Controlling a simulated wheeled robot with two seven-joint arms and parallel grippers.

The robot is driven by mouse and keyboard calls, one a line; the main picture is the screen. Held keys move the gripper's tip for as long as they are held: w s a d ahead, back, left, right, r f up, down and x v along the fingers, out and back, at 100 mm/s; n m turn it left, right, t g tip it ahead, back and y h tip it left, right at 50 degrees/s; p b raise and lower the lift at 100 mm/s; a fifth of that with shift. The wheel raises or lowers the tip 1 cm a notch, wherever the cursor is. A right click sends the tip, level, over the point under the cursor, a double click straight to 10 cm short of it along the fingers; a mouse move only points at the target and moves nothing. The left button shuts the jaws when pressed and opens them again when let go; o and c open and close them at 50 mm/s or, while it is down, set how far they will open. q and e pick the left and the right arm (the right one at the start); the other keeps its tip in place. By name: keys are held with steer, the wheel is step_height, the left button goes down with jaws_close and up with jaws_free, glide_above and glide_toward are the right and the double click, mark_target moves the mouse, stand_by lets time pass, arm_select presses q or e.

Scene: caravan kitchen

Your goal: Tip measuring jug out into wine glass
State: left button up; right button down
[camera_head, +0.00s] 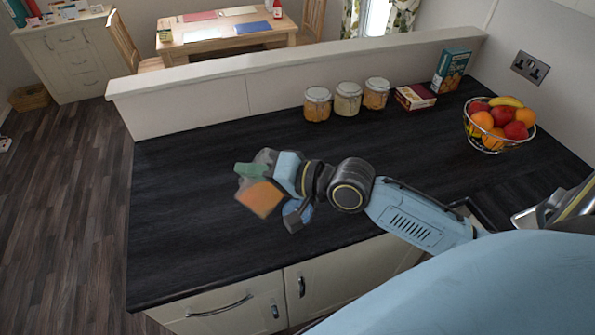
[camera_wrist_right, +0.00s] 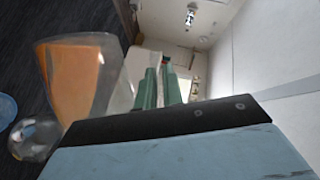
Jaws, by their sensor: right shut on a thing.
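My right gripper (camera_head: 262,178) reaches over the dark worktop from the right, its green fingertips (camera_wrist_right: 162,88) close together. It is shut on the measuring jug (camera_head: 260,198), a clear vessel with orange contents, held above the worktop and looking tilted. In the right wrist view the jug (camera_wrist_right: 80,80) is just left of the fingers; where they grip it is not clear. A clear rounded glass shape (camera_wrist_right: 35,138) below the jug may be the wine glass; the jug overlaps it. My left gripper is not in view.
Three lidded jars (camera_head: 347,99), a small box (camera_head: 415,97) and an upright box (camera_head: 451,70) stand along the back ledge (camera_head: 290,68). A wire fruit bowl (camera_head: 489,145) is at the right. The worktop's left part (camera_head: 180,220) is clear.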

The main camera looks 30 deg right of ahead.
mark_target(264, 152)
steer(key=shift+w+d+r+m+b, duration=0.15)
steer(key=shift+d+r+m+b, duration=0.15)
steer(key=shift+d+r+b, duration=0.15)
steer(key=shift+w+d+r+m+t+y+b, duration=0.3)
steer(key=shift+d+b, duration=0.35)
steer(key=shift+b, duration=0.35)
steer(key=shift+w+d+r+m+t+y+b, duration=0.15)
steer(key=shift+d+r+m+b, duration=0.25)
steer(key=shift+d+b, duration=0.4)
steer(key=shift+w+d+r+m+y+b, duration=0.25)
steer(key=shift+d+r+m+b, duration=0.4)
steer(key=shift+b, duration=0.3)
stand_by(0.3)
steer(key=shift+w+d+r+m+b, duration=0.1)
steer(key=shift+w+d+m+b, duration=0.05)
steer(key=shift+d+m+b, duration=0.45)
